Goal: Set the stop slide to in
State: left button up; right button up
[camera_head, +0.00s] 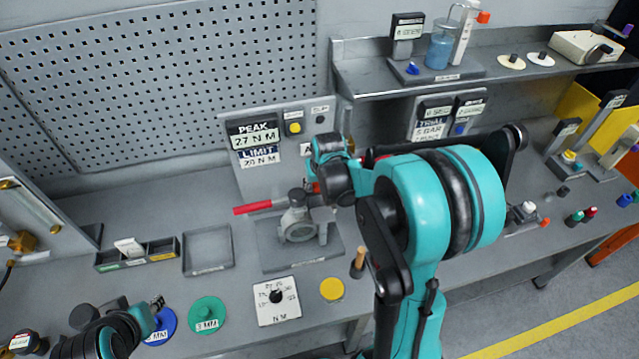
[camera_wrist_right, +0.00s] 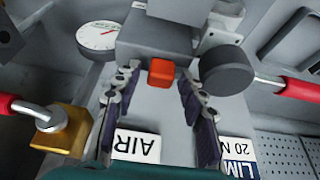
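In the right wrist view, a small orange-red block (camera_wrist_right: 161,72), which looks like the stop slide, sits on a grey housing (camera_wrist_right: 160,35). My right gripper (camera_wrist_right: 158,88) is open, one finger on each side of the block, with gaps between. Whether its tips reach the block's depth is unclear. In the head view, the grey valve body (camera_head: 299,226) with a red-handled lever (camera_head: 258,206) stands on a plate; my right arm hides the actuator above it. My left gripper (camera_head: 157,304) is at the lower left near a blue disc; its finger opening is unclear.
A round gauge (camera_wrist_right: 98,35), a dark round knob (camera_wrist_right: 227,71) and a brass fitting (camera_wrist_right: 66,128) with a red handle crowd the right gripper. The PEAK/LIMIT panel (camera_head: 284,125) stands behind. A dial card (camera_head: 277,301), green disc (camera_head: 207,314) and empty tray (camera_head: 208,250) are on the bench.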

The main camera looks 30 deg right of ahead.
dwell(0.3)
jog(key=v, duration=1.2)
jog(key=shift+s+a, duration=0.1)
jog(key=s+a+f+n+t+b, duration=0.1)
jog(key=s+a+f+b, duration=0.3)
jog(key=s+f+b, duration=0.1)
jog(key=s+a+f+t+b, duration=0.1)
jog(key=s+a+f+b, duration=0.2)
jog(key=f+b, duration=0.4)
jog(key=s+a+f+n+t+y+b, duration=0.1)
jog(key=s+a+f+b, duration=0.3)
jog(key=s+f+b, duration=0.2)
notch_tip(320, 180, down, 3)
jog(key=shift+s+a+r+n+b, duration=0.15)
jog(key=shift+s+a+n+b, duration=0.2)
jog(key=shift+b, duration=0.25)
dwell(1.5)
